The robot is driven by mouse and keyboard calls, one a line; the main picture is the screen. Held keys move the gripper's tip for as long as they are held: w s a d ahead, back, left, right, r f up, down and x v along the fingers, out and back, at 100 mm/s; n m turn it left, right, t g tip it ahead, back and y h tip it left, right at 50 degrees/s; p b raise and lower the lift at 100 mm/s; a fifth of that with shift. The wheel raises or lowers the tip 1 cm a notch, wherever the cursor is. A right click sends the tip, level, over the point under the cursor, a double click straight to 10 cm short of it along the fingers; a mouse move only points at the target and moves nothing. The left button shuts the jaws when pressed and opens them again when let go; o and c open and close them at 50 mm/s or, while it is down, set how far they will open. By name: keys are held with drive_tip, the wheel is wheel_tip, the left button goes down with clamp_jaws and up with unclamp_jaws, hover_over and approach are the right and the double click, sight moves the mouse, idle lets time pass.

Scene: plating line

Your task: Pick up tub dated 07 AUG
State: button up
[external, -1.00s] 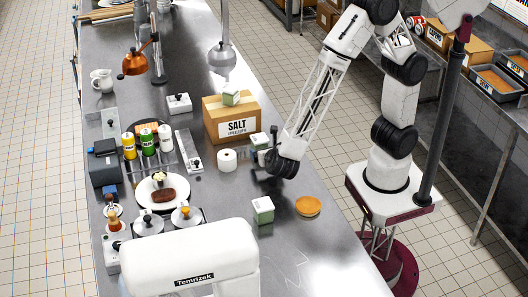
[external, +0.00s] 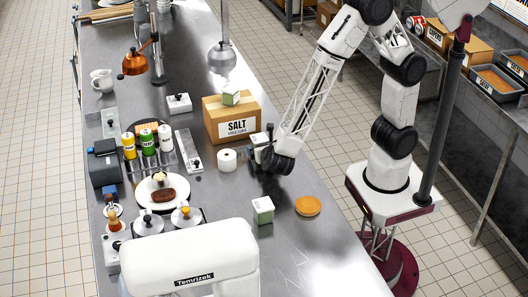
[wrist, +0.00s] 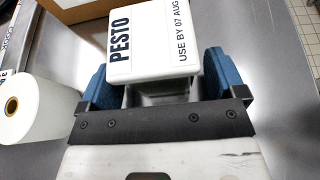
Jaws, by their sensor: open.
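The tub dated 07 AUG (wrist: 150,40) is white, and its lid reads PESTO and USE BY 07 AUG in the wrist view. In the external view this tub (external: 258,139) stands by the front right of the salt box, partly hidden by my gripper (external: 266,151). My gripper is open. In the wrist view its blue fingers (wrist: 158,72) are on either side of the tub's near part. I cannot tell whether either finger touches it.
A similar tub (external: 231,97) sits on the salt box (external: 232,121), and another tub (external: 263,210) stands nearer the camera. A white paper roll (external: 227,160) stands left of my gripper, close to the left finger. A round bun (external: 308,206) lies to the right.

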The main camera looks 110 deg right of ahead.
sight(262, 141)
drive_tip(key=c, duration=1.1)
drive_tip(key=shift+r, duration=0.1)
drive_tip(key=shift+r, duration=0.65)
wheel_tip(262, 141, up, 2)
drive_tip(key=shift+r, duration=0.1)
drive_tip(key=s, duration=0.5)
drive_tip(key=s+a+r, duration=0.1)
drive_tip(key=s, duration=0.4)
drive_tip(key=s+a, duration=0.1)
drive_tip(key=s, duration=0.5)
drive_tip(key=shift+r, duration=0.15)
